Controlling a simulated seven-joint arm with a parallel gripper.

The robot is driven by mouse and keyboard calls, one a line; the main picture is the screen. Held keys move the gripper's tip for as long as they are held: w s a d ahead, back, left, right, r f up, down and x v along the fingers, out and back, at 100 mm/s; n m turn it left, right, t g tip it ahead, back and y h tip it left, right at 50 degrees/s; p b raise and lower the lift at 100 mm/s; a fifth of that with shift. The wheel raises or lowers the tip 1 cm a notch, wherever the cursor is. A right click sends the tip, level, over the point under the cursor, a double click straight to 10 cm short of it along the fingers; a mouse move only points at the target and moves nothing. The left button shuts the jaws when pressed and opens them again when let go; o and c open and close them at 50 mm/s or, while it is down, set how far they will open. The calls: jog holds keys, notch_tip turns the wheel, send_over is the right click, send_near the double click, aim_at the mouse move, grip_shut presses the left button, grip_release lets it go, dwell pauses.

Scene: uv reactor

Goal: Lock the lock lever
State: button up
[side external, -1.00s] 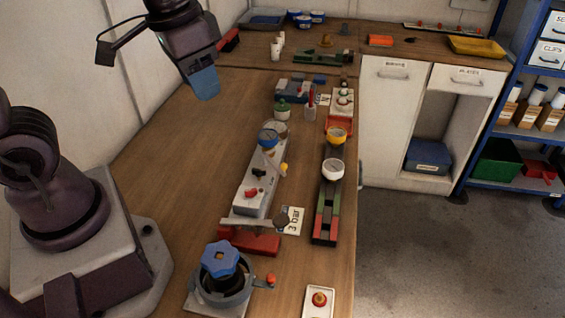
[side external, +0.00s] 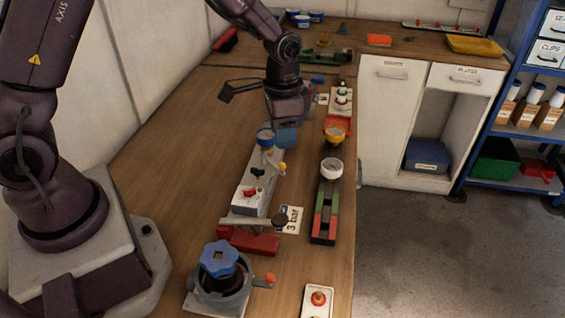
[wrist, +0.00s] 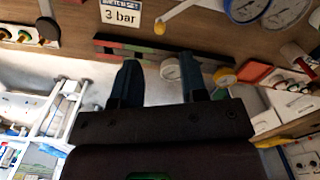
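Several levers are in view, and no label tells which one is the lock lever. A pale lever with a yellow tip (side external: 282,166) sits beside the grey valve block (side external: 250,194); its tip also shows in the wrist view (wrist: 160,26). A bar with a dark round knob (side external: 280,219) lies above a red base (side external: 250,241). A short lever with an orange-red knob (side external: 270,279) sticks out from the blue-handwheel vessel (side external: 221,288). My gripper (side external: 286,138) is over the bench beyond the yellow-tipped lever.
Gauges (wrist: 262,10) stand close to my gripper. A "3 bar" card (side external: 291,220) lies beside the block. The left part of the bench is clear.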

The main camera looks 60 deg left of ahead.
aim_at(282, 163)
notch_tip(282, 163, down, 9)
jog(key=shift+r, duration=0.2)
grip_shut()
